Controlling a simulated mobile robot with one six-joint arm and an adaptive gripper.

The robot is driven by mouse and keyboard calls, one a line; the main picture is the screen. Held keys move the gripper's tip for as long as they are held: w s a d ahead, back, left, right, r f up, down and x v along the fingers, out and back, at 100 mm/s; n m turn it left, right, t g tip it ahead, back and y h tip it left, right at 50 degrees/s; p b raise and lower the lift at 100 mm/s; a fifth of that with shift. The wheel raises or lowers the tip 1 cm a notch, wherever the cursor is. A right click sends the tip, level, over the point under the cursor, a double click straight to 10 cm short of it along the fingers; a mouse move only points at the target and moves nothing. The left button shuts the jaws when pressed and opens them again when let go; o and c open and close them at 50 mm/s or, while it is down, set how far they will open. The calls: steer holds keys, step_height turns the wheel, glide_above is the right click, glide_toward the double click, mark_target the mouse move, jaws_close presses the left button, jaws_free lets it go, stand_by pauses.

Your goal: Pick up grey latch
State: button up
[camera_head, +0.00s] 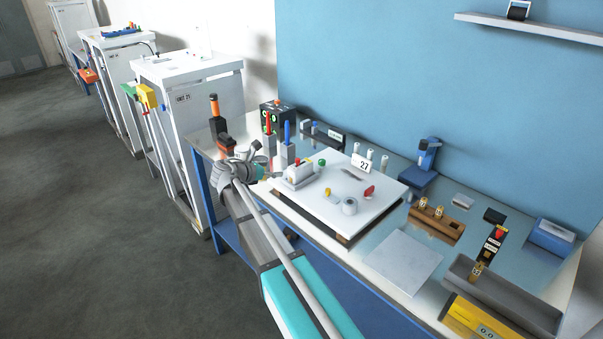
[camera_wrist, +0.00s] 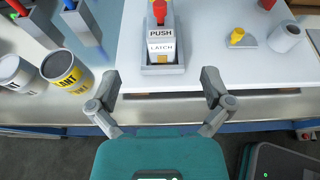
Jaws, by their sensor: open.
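A small grey-white block lettered PUSH and LATCH (camera_wrist: 161,45), with a red knob on top, stands in a grey base (camera_wrist: 160,69) near the front edge of a white board (camera_wrist: 215,70). It also shows in the head view as a light block (camera_head: 299,171) on the board's left side. My gripper (camera_wrist: 161,84) is open and empty. Its two fingers are spread on either side of the block's line, at the board's front edge, apart from the block. In the head view my gripper (camera_head: 250,166) is left of the block. No separate loose latch can be made out.
A can with a yellow label (camera_wrist: 67,73) stands close left of my gripper, beside another can (camera_wrist: 14,74). A yellow knob (camera_wrist: 238,38) and a grey cylinder (camera_wrist: 286,38) stand on the board to the right.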

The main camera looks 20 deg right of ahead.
mark_target(300, 166)
steer(key=shift+b+x, duration=1.5)
steer(key=shift+x, duration=2.8)
steer(key=shift+b+x, duration=1)
steer(key=shift+x, duration=1.6)
steer(key=shift+f, duration=0.1)
steer(key=c, duration=1.3)
